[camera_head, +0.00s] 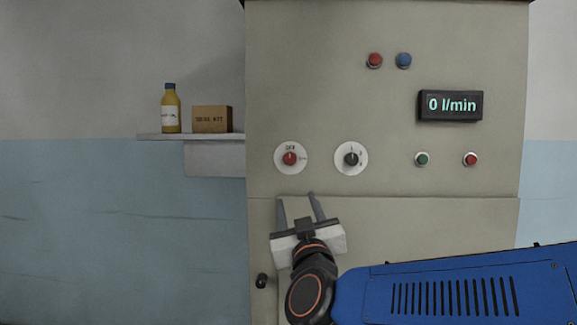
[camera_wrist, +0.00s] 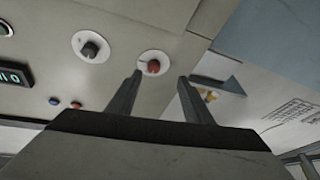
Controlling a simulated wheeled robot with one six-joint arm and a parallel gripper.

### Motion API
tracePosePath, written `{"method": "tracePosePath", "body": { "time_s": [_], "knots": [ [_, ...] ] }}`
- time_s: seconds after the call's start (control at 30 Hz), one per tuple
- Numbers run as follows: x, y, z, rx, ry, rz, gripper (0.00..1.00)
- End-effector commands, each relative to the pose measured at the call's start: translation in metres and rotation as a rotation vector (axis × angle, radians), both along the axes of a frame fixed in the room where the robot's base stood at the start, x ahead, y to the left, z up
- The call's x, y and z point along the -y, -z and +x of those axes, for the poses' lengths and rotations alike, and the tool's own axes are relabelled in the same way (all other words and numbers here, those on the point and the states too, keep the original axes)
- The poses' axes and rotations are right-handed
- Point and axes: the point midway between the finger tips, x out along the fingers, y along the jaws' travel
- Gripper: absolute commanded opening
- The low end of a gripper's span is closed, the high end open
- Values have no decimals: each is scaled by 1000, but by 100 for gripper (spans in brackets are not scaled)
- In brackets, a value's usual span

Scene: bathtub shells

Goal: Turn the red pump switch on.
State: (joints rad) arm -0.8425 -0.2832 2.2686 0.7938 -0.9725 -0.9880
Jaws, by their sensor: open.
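The red pump switch (camera_head: 289,158) is a red rotary knob on a round white dial marked OFF at the top, on the front of the beige cabinet. Its knob appears to point up toward OFF. In the wrist view the red knob (camera_wrist: 153,66) shows beyond the fingertips, nearer the left finger. My gripper (camera_head: 297,196) is open and empty, its two fingers pointing up, below the dial in the head view. It also shows open in the wrist view (camera_wrist: 160,78). No contact with the knob is visible.
A black knob (camera_head: 351,159) on a white dial sits right of the red one. The display (camera_head: 450,105) reads 0 l/min. Green (camera_head: 422,159) and red (camera_head: 470,159) buttons sit below it. A shelf (camera_head: 190,136) at left holds a yellow bottle (camera_head: 170,112) and a box (camera_head: 212,119).

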Motion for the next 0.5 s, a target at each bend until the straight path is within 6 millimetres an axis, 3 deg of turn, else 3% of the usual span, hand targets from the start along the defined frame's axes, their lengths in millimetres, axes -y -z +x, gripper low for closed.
{"method": "tracePosePath", "body": {
  "time_s": [0.27,0.5],
  "knots": [
    [-11,-12,-11,71,115,1,46],
    [-11,-18,6,74,125,-1,46]
  ]
}}
